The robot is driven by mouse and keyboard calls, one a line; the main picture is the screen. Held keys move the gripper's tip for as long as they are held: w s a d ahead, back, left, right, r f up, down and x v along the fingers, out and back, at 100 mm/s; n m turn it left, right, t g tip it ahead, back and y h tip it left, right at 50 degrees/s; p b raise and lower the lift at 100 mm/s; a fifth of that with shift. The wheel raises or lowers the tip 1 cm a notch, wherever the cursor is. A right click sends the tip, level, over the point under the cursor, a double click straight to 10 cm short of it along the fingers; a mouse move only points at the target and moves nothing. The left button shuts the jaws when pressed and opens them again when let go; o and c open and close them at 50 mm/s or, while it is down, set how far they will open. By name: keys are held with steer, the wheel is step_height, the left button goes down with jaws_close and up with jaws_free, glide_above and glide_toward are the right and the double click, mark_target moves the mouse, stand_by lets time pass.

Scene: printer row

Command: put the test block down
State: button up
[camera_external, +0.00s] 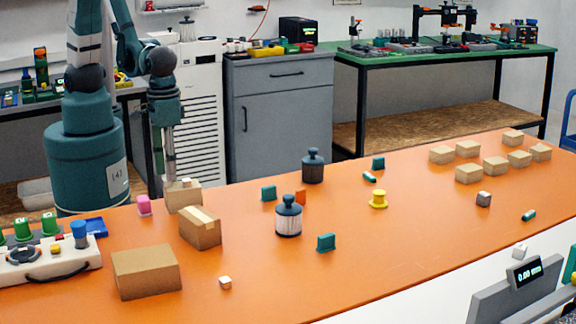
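My gripper (169,178) points down at the left, behind or beside a cardboard box (184,197). Its fingertips are small and partly hidden, so I cannot tell whether they are open or shut. A small tan block (186,182) shows at the top of that box, just right of the fingertips; I cannot tell whether they touch it. Other small cubes lie apart: a tan and white one (225,283) at the front, a grey-brown one (483,199) at the right, and a pale one (520,251) by the display. Which is the test block is not clear.
Two more cardboard boxes (146,271) (201,228) stand at the left of the orange table (400,245). Dark-topped jars (289,217) (313,167), teal pieces and a yellow piece (378,199) occupy the middle. Several tan boxes (468,174) stand at the back right. The front middle is clear.

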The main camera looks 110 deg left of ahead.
step_height(320, 180, up, 10)
steer(key=p, duration=0.1)
steer(key=shift+p, duration=0.3)
stand_by(0.3)
steer(key=shift+r, duration=0.1)
stand_by(0.6)
steer(key=s+a+r+m+t, duration=0.2)
steer(key=a+r+m+t, duration=0.5)
steer(key=a+r, duration=0.9)
steer(key=shift+s+a+m, duration=0.25)
steer(key=shift+a+m, duration=0.75)
steer(key=shift+a, duration=0.85)
steer(key=shift+r, duration=0.1)
step_height(320, 180, down, 3)
steer(key=b, duration=0.3)
